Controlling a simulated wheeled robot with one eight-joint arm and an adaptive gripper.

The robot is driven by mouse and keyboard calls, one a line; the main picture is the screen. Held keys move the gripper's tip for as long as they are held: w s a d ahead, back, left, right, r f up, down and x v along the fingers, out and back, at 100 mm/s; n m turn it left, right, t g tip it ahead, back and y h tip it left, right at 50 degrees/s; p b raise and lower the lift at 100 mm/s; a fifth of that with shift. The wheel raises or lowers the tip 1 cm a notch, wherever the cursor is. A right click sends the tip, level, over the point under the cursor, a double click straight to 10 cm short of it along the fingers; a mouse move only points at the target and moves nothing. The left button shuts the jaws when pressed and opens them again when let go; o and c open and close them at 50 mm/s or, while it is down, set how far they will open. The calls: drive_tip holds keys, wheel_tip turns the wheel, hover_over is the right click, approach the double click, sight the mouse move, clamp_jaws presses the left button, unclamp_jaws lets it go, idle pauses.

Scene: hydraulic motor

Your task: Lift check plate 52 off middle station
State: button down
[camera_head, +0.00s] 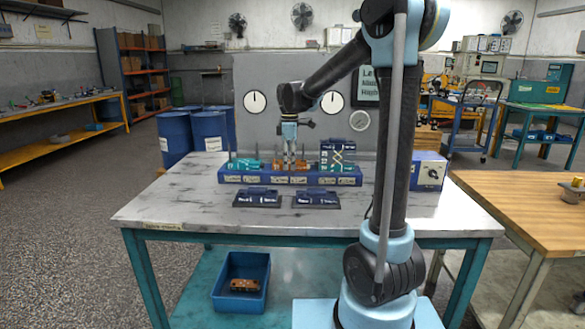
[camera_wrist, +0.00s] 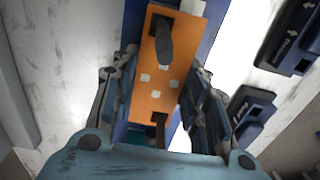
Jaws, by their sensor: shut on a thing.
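An orange plate with several small pale squares (camera_wrist: 151,95) fills the middle of the wrist view. It has a slot at each end, and dark post-like parts show at the slots. My gripper (camera_wrist: 163,75) has a finger on each long side of this plate and is shut on it. In the head view my gripper (camera_head: 289,158) points straight down at the middle station of the blue rack (camera_head: 230,178), where orange pieces (camera_head: 302,165) show on both sides of it. No number 52 is readable. I cannot tell whether the plate still touches the station.
Two dark blue holders (camera_head: 258,198) lie in front. A blue box (camera_head: 428,171) stands right; the table's left side is clear. A blue bin (camera_head: 240,270) sits below.

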wheel_tip(320, 180, up, 12)
drive_tip(key=shift+r, duration=0.25)
idle(2.1)
